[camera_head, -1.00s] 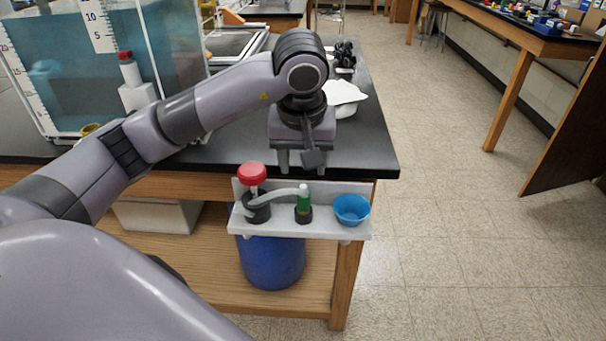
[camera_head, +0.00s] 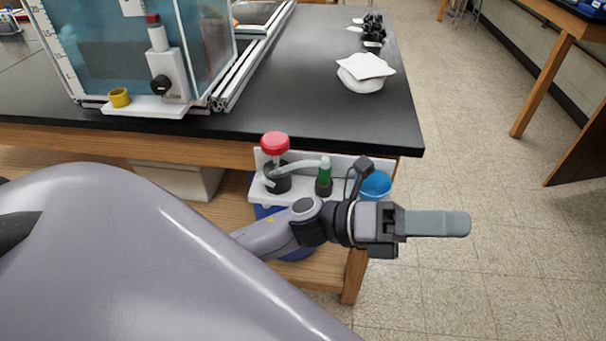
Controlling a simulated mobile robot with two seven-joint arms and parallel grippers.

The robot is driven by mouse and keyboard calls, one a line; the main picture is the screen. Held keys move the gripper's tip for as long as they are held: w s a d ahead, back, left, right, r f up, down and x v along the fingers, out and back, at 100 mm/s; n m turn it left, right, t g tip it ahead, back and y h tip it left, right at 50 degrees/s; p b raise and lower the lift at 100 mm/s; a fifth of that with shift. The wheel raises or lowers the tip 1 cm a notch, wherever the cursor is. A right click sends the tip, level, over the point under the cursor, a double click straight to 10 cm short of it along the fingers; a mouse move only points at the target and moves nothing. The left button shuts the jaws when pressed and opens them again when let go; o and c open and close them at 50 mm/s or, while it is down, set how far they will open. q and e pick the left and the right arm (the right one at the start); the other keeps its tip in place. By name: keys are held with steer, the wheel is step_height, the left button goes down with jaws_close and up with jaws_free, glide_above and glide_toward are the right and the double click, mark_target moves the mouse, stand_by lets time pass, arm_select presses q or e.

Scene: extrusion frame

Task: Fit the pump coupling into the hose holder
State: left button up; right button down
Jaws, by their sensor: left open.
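My left gripper (camera_head: 452,224) is in front of and to the right of the white shelf (camera_head: 296,194) on the table's front edge, over the floor. Its fingers point right and line up in this view; it is open and holds nothing visible. On the shelf stand a red-topped pump (camera_head: 276,172) with a black base and a grey curved hose or arm, a green piece (camera_head: 325,170) upright in a black socket (camera_head: 323,188), and a blue bowl (camera_head: 374,184), partly hidden by my wrist. I cannot tell for sure which parts are the coupling and the hose holder. My right gripper is not in view.
A water tank (camera_head: 201,50) stands at the back left. Before it, a white stand (camera_head: 140,107) carries a yellow ring (camera_head: 119,97) and a red-capped fixture (camera_head: 157,33). Floor is free at right.

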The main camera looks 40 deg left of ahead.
arm_select(q)
steer(key=w+a+f+n+t+y, duration=0.1)
steer(key=a+f+n+t+y, duration=0.4)
steer(key=f+n+y, duration=0.65)
steer(key=a+f+n+t+y, duration=0.4)
steer(key=a+f+n, duration=0.2)
steer(key=n, duration=1)
steer(key=s+a+f+n+g+y, duration=0.3)
steer(key=s+f+n+g, duration=0.3)
steer(key=s+f+n, duration=0.3)
step_height(320, 180, down, 5)
steer(key=shift+s+a+r, duration=0.2)
steer(key=shift+s+a, duration=0.3)
steer(key=shift+s, duration=0.4)
step_height(320, 180, up, 4)
steer(key=p, duration=0.4)
steer(key=shift+r, duration=0.2)
steer(key=shift+c, duration=1)
steer(key=shift+n+y, duration=0.25)
